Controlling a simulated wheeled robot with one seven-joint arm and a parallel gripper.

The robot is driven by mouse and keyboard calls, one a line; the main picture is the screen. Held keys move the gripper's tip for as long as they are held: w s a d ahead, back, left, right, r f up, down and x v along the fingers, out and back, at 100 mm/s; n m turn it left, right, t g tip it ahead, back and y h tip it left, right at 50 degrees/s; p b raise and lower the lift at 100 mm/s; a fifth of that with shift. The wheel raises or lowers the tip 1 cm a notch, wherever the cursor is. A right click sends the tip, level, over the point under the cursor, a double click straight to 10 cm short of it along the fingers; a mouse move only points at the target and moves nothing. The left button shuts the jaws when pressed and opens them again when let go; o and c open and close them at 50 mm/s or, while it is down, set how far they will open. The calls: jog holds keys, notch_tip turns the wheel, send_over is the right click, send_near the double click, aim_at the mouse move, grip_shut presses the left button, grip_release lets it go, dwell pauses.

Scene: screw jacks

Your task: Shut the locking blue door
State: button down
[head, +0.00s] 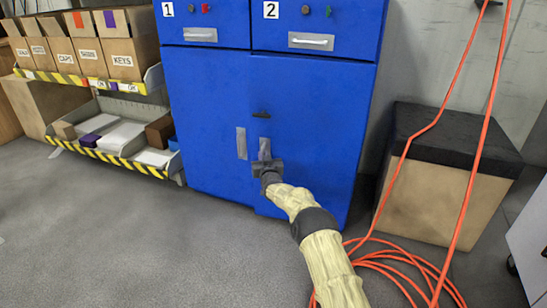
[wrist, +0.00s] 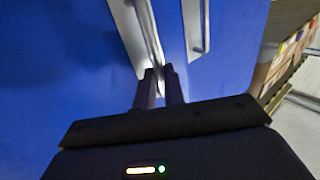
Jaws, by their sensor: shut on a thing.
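The blue cabinet's right door (head: 315,120) is closed or very nearly so. Its lower edge sits slightly lower than the left door's (head: 210,110), so a small gap is possible, but I cannot tell for sure. My gripper (head: 265,162) is at the right door's upright metal handle (head: 264,146), its fingers partly hidden by the wrist. In the wrist view, my gripper (wrist: 159,74) has its two dark fingers closed around the lower part of that handle (wrist: 146,30). The left door's handle (head: 241,143) is free beside it, and also shows in the wrist view (wrist: 199,25).
Drawers marked 1 and 2 are above the doors. An orange hose (head: 400,270) lies coiled at right, near a black-topped box (head: 450,165). Shelves with cartons (head: 120,58) stand left. The floor at front left is clear.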

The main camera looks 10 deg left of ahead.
jog(key=shift+a, duration=0.3)
jog(key=shift+a, duration=0.15)
jog(key=c, duration=1.5)
grip_release()
jog(key=shift+s+a, duration=0.1)
jog(key=shift+a, duration=0.1)
jog(key=shift+d, duration=0.15)
jog(key=shift+d, duration=0.2)
jog(key=shift+d, duration=0.1)
jog(key=shift+p+v, duration=4.6)
jog(key=shift+v, duration=4)
